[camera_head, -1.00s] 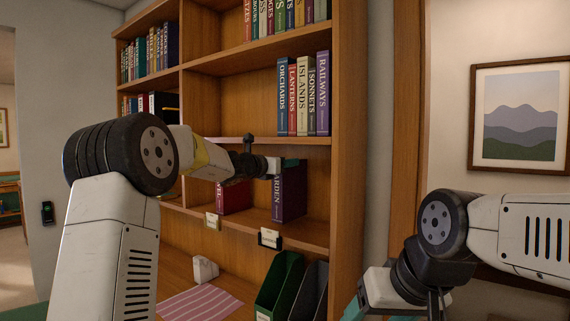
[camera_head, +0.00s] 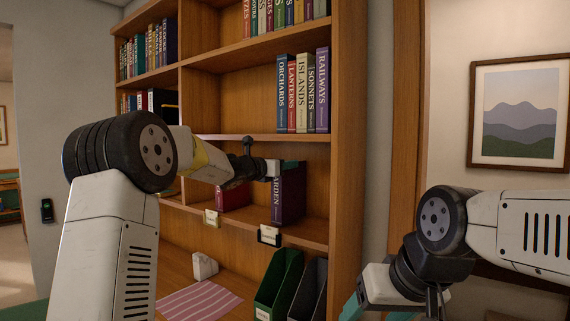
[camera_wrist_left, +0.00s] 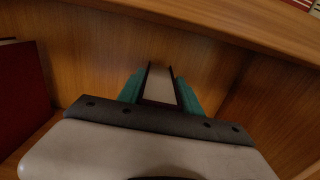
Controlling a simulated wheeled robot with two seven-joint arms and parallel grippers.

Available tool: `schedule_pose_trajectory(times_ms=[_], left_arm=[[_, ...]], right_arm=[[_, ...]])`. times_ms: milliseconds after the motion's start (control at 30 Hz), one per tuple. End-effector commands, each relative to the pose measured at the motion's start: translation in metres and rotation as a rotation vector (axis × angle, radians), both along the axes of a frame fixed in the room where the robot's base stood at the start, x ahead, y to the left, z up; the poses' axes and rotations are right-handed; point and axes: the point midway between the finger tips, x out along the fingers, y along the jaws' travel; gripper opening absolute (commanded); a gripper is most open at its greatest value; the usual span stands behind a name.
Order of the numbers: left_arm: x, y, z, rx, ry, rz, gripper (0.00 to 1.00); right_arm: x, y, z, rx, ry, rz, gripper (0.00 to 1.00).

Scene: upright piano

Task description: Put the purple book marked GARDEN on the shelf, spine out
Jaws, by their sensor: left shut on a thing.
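The purple book (camera_head: 291,198) stands upright in the lower shelf (camera_head: 310,232), near the right side panel. Its spine faces out and the letters "ARDEN" show; the top of the spine is hidden by my gripper. My left gripper (camera_head: 285,166) is shut on the upper part of the book. In the left wrist view the book's top edge (camera_wrist_left: 159,84) shows pale pages between dark covers, with teal fingertips on both sides. Whether the book's foot touches the board is hard to tell. My right gripper (camera_head: 400,314) is at the bottom edge, its fingertips partly cut off.
A red book (camera_head: 233,196) stands to the left in the same compartment, also in the left wrist view (camera_wrist_left: 20,95). Several books (camera_head: 303,93) fill the right of the shelf above. Green and grey file holders (camera_head: 280,284) stand below, near a striped cloth (camera_head: 199,302).

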Motion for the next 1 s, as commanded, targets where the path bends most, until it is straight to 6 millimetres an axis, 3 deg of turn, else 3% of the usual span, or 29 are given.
schedule_pose_trajectory(times_ms=[400,433,533,867,1000], left_arm=[[0.000,0.000,-0.006,-0.002,-0.004,-0.001,0.00],[0.000,0.000,-0.005,-0.002,-0.004,-0.001,0.46],[0.000,0.000,-0.006,-0.002,-0.004,-0.001,0.65],[-0.001,0.001,-0.009,0.001,0.003,0.001,0.67],[-0.012,0.009,-0.008,0.000,0.001,0.001,0.67]], right_arm=[[0.000,0.000,0.000,0.000,0.000,0.000,0.67],[0.000,0.000,0.000,0.000,0.000,0.000,0.67],[0.000,0.000,0.000,0.000,0.000,0.000,0.67],[0.000,0.000,0.000,0.000,0.000,0.000,0.67],[0.000,0.000,0.000,0.000,0.000,0.000,0.67]])
